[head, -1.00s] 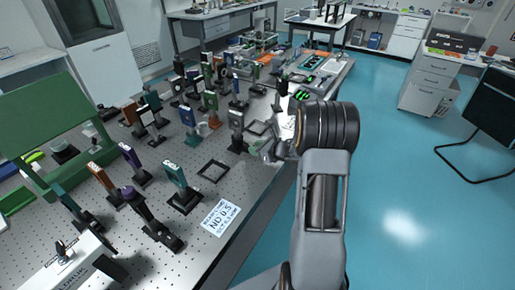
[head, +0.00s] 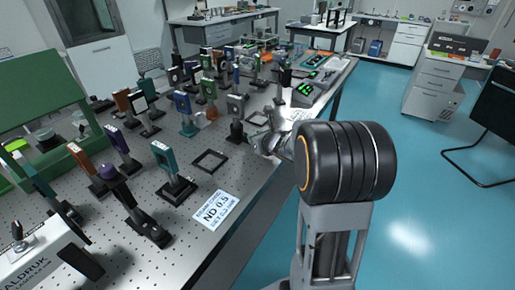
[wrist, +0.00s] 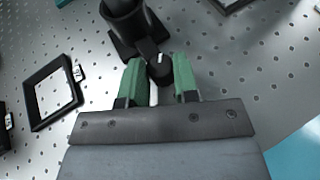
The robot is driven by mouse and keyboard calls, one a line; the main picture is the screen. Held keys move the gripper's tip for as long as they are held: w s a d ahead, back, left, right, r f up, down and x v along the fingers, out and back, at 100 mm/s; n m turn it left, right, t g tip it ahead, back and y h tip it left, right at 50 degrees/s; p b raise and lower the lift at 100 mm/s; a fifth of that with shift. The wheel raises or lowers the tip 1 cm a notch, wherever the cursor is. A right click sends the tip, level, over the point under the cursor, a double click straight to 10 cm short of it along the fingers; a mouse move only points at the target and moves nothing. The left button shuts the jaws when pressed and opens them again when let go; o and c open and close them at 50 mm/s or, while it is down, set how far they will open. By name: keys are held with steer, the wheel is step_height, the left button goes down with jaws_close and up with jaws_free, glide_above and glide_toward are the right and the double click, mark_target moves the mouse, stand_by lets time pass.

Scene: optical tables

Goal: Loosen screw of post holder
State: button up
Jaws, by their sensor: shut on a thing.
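The post holder is a black cylinder (wrist: 124,14) on a black base (wrist: 122,45), at the top of the wrist view. Its screw, a black knob (wrist: 160,72) with a white mark, points toward my gripper (wrist: 158,66). My gripper's green fingers stand on either side of the knob and are shut on it. The fingertips are too small to make out there.
An empty black square frame (wrist: 78,98) lies left of my gripper; it also shows in the head view (head: 196,164). A "ND 0.5" card (head: 216,211) lies nearer. Several posts with optics crowd the left and back. The table's right edge is close to my arm.

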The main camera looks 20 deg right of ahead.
steer(key=shift+r+m+h, duration=0.15)
steer(key=shift+m+h, duration=0.15)
steer(key=o, duration=0.9)
steer(key=p+v, duration=0.1)
steer(key=v, duration=1.1)
steer(key=shift+p, duration=0.4)
steer(key=shift+s+r, duration=0.15)
steer(key=shift+s, duration=0.75)
